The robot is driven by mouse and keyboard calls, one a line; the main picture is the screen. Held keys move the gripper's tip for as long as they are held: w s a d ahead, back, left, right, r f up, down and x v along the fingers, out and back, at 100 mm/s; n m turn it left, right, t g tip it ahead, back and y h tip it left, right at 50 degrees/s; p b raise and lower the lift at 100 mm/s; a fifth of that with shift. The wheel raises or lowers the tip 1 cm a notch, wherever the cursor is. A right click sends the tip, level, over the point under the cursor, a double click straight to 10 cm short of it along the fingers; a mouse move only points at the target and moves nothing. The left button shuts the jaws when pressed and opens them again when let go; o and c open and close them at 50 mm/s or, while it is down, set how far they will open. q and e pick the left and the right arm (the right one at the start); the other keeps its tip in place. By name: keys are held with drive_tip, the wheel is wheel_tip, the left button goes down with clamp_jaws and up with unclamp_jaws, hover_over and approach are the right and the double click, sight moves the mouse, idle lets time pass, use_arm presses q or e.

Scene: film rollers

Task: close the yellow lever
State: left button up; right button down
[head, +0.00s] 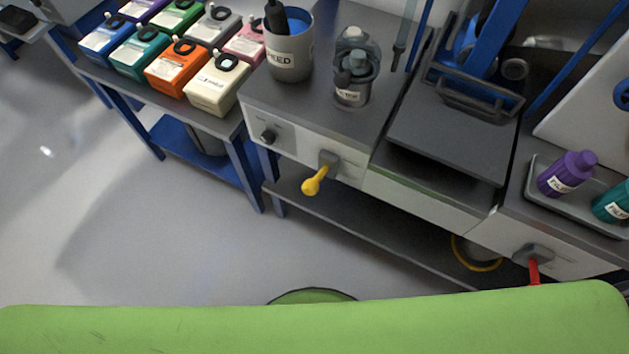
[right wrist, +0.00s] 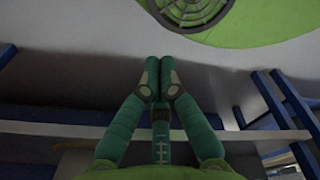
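The yellow lever (head: 316,182) sticks out from the front face of the grey machine (head: 291,150), at the middle of the head view. It hangs from a dark grey mount and its rounded yellow end points down and to the left. My right gripper (right wrist: 160,78) shows in the right wrist view, with its two dark green fingers together at the tips and nothing seen between them. The lever does not show in that view. Neither gripper shows in the head view, so their distance to the lever cannot be told.
A red lever (head: 534,270) is on the machine at the right. A grey cup (head: 289,55) stands on top. Several coloured containers (head: 178,70) stand on the left table. The floor (head: 130,220) in front is clear.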

drive_tip(key=w+a+r+t, duration=0.1)
drive_tip(key=w+a+r, duration=0.2)
drive_tip(key=w+r, duration=1.1)
drive_tip(key=w+a+r+n+y, duration=0.2)
drive_tip(key=w+r+y, duration=0.1)
drive_tip(key=r, duration=0.9)
drive_tip(key=w+a+r+n+t+y, duration=0.1)
drive_tip(key=w+a+r+n+y, duration=0.2)
drive_tip(key=w+r, duration=0.3)
drive_tip(key=w+a+r+n+t+y, duration=0.1)
drive_tip(key=w+a+r+n+y, duration=0.1)
drive_tip(key=r, duration=1.5)
drive_tip(key=w+n+y, duration=0.1)
drive_tip(key=w+y, duration=0.1)
drive_tip(key=shift+w+a+r+y, duration=0.2)
drive_tip(key=shift+w+r+y, duration=0.1)
drive_tip(key=shift+r, duration=0.05)
